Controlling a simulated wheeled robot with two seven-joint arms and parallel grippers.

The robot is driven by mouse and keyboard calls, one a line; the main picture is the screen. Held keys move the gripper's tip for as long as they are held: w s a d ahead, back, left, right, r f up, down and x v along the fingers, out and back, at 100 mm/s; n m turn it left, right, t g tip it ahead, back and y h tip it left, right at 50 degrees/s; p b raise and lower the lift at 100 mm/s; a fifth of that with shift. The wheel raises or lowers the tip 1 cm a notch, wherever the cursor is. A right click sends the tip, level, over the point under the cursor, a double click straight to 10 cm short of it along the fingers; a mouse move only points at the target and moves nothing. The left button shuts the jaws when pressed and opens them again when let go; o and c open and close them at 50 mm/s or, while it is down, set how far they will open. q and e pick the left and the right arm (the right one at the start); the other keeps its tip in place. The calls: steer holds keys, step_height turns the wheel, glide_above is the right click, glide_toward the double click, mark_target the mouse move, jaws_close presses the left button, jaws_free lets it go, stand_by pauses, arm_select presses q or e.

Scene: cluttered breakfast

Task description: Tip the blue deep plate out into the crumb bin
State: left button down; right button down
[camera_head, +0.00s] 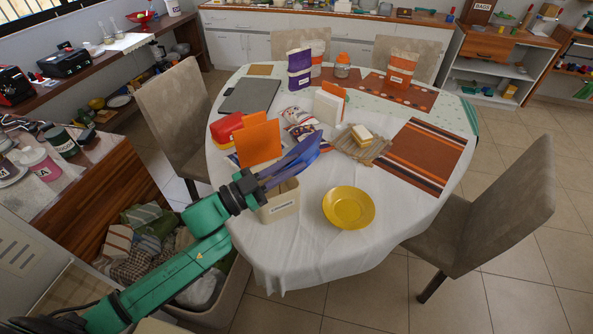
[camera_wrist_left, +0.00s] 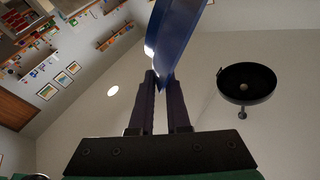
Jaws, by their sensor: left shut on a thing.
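My left gripper (camera_head: 262,183) is shut on the rim of the blue deep plate (camera_head: 293,160). The plate is steeply tilted and shows nearly edge-on, above the crumb bin (camera_head: 282,208). The bin is a beige box with a label, standing at the near left edge of the table. The plate hides part of its opening. In the left wrist view the fingers (camera_wrist_left: 163,95) pinch the plate's edge (camera_wrist_left: 177,35). I cannot see anything in the plate or falling from it. My right gripper is not in view.
A yellow plate (camera_head: 348,207) lies right of the bin on the white tablecloth. An orange card (camera_head: 258,142) and a red box (camera_head: 226,128) stand behind the plate. The near right tablecloth is clear.

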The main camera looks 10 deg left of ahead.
arm_select(q)
steer(key=shift+w+a+r+n+t, duration=0.15)
steer(key=shift+a+r+n+t, duration=0.2)
steer(key=shift+n, duration=0.2)
steer(key=shift+w+a+r+n+t, duration=0.15)
steer(key=shift+a+n+t, duration=0.1)
steer(key=shift+a+n, duration=0.25)
steer(key=shift+w+a+r+n+t, duration=0.2)
steer(key=shift+a+n+t, duration=0.25)
steer(key=shift+n, duration=0.3)
steer(key=shift+w+a+r+n+t, duration=0.15)
steer(key=shift+a+n+t, duration=0.2)
steer(key=shift+a+n, duration=0.3)
steer(key=a+n+t+y, duration=0.1)
steer(key=n, duration=0.1)
steer(key=w+a+n+t, duration=0.1)
steer(key=a+n, duration=0.1)
steer(key=n, duration=0.1)
steer(key=w+a+n+t+y, duration=0.1)
steer(key=a+n+t, duration=0.1)
steer(key=n, duration=0.1)
steer(key=shift+f+y+b, duration=0.25)
steer(key=shift+y+b, duration=0.05)
